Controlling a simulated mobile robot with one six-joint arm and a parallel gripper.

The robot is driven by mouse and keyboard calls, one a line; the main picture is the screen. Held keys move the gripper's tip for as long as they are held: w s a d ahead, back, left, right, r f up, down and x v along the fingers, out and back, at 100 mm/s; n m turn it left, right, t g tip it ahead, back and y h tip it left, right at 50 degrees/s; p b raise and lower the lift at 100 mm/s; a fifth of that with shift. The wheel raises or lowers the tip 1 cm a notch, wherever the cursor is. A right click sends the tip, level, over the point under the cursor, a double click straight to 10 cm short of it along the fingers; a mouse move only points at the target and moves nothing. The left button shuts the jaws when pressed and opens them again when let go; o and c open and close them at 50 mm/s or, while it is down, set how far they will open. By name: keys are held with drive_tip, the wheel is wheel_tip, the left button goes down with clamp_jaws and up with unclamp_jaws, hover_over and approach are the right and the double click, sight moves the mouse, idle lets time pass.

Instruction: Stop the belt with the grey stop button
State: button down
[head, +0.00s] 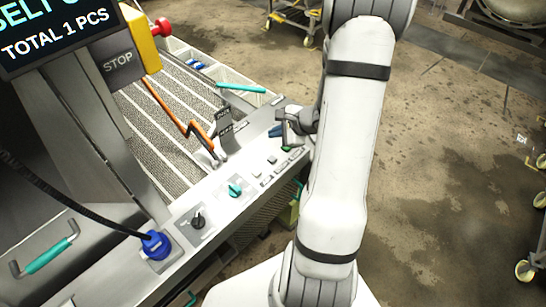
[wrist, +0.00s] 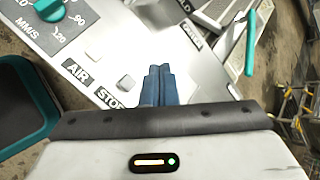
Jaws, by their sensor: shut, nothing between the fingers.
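The grey stop button (head: 272,160) is a small pale square on the sloped metal control panel (head: 222,212). In the wrist view it (wrist: 126,83) sits just beyond the black STOP label (wrist: 108,98), left of my fingertips, with a clear gap sideways. My gripper (wrist: 160,72) is shut and empty, its two blue fingers together over the panel. In the head view my gripper (head: 277,131) is at the panel's far right end, beyond the stop button. I cannot tell how high the fingertips are above the panel. The belt (head: 160,145) is a grey ribbed strip behind the panel.
A green button (head: 287,148) is near my gripper. A red mushroom button (head: 162,26) sits on a yellow box by a STOP sign.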

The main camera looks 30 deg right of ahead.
drive_tip(key=b, duration=0.5)
hover_over(275, 160)
wheel_tip(275, 160, down, 8)
drive_tip(key=shift+w+d+r, duration=0.1)
drive_tip(key=shift+w+r, duration=0.05)
drive_tip(key=shift+r, duration=0.05)
drive_tip(key=shift+f+b, duration=0.6)
drive_tip(key=shift+b, duration=0.45)
drive_tip(key=shift+f, duration=0.1)
idle(0.7)
drive_tip(key=shift+f+b, duration=0.35)
drive_tip(key=shift+b, duration=0.35)
drive_tip(key=shift+f+b, duration=0.45)
drive_tip(key=shift+b, duration=0.25)
idle(0.4)
drive_tip(key=shift+r, duration=0.1)
idle(0.4)
drive_tip(key=shift+r+p, duration=0.5)
drive_tip(key=shift+r, duration=0.3)
